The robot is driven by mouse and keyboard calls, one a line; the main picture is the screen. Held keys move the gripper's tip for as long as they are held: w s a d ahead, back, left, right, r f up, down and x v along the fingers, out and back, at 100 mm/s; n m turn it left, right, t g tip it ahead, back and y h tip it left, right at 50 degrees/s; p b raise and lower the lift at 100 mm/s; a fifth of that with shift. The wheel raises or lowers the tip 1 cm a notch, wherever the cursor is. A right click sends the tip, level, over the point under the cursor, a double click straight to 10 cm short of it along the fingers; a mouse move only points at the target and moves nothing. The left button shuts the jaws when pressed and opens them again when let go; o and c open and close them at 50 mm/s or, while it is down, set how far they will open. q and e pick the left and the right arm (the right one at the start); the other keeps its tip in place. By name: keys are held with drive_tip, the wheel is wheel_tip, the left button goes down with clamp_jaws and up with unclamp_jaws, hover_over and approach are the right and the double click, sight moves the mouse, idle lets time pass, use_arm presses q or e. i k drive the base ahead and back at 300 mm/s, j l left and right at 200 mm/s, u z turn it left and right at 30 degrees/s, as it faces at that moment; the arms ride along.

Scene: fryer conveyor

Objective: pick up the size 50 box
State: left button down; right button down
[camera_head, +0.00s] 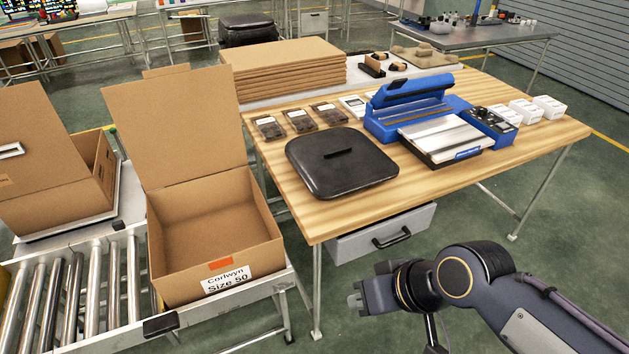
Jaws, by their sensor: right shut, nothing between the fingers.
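The size 50 box (205,235) is an open brown cardboard box with its lid flap standing up at the back. A white label reading "Corlwyn Size 50" and an orange sticker are on its front. It sits at the right end of the roller conveyor and looks empty. My right gripper (356,299) is shut and empty, to the right of the box and apart from it, in front of the wooden table. My left gripper is not in view.
The roller conveyor (75,300) runs to the left, with another open box (50,195) behind it. The wooden table (430,195) holds a black lidded container (341,160), a blue sealing machine (405,115) and small packs. A grey drawer (380,232) hangs under its front edge.

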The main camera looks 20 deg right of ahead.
sight(532, 113)
drive_tip(key=l+z, duration=0.2)
drive_tip(key=z, duration=0.4)
drive_tip(key=i+l+z, duration=0.25)
drive_tip(key=l, duration=0.2)
drive_tip(key=i+l+z, duration=0.3)
drive_tip(key=l, duration=0.15)
drive_tip(key=i+l+z, duration=0.25)
drive_tip(key=l, duration=0.15)
drive_tip(key=i+l, duration=0.55)
drive_tip(key=l, duration=0.15)
drive_tip(key=i+l+z, duration=0.1)
drive_tip(key=i+l, duration=0.45)
drive_tip(key=l, duration=0.15)
